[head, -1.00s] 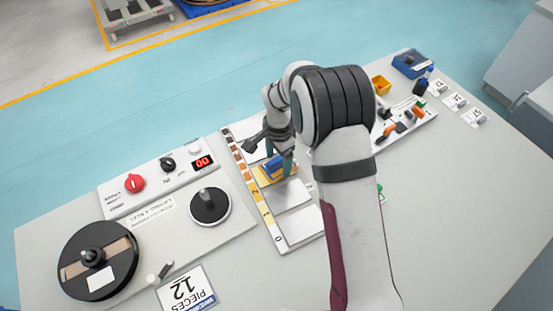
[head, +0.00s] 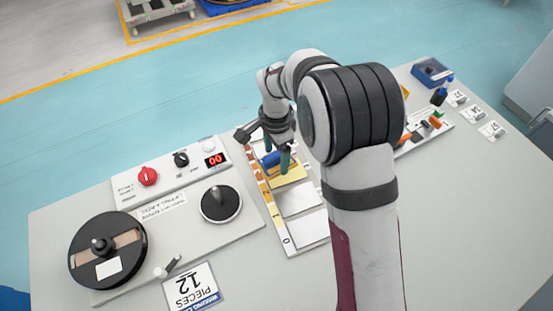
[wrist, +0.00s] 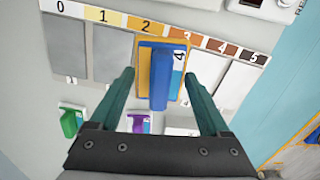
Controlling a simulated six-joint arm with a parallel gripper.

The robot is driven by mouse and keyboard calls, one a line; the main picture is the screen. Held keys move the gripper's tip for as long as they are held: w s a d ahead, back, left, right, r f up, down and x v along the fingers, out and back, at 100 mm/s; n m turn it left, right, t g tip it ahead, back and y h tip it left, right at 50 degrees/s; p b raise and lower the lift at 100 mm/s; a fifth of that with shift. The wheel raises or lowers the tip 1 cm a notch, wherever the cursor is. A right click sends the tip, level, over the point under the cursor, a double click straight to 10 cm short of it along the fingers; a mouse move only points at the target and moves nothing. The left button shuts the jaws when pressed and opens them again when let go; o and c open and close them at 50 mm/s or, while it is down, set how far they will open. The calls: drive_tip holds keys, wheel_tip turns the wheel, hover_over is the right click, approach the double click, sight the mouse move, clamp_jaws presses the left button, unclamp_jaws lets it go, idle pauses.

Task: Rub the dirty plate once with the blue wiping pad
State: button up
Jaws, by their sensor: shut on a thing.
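The blue wiping pad (wrist: 158,80) is between the two teal fingers of my gripper (wrist: 159,73) in the wrist view; it also shows below my gripper in the head view (head: 272,160). My gripper is shut on it. A yellow-orange surface (head: 293,177) lies under and beside the blue part, next to the mark 2 on the numbered board. I cannot tell whether this is the dirty plate or the pad's base, nor whether the pad touches a plate. In the wrist view a grey plate (wrist: 108,56) lies left of the pad and a paler plate (wrist: 207,70) right.
A numbered colour strip (wrist: 100,15) runs along the board. Green (wrist: 70,122) and purple (wrist: 140,122) handled pieces lie near my fingers in the wrist view. A black reel (head: 107,250) and a control panel (head: 170,172) stand left. The front right table is clear.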

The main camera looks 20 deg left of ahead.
drive_tip(key=shift+r, duration=1.25)
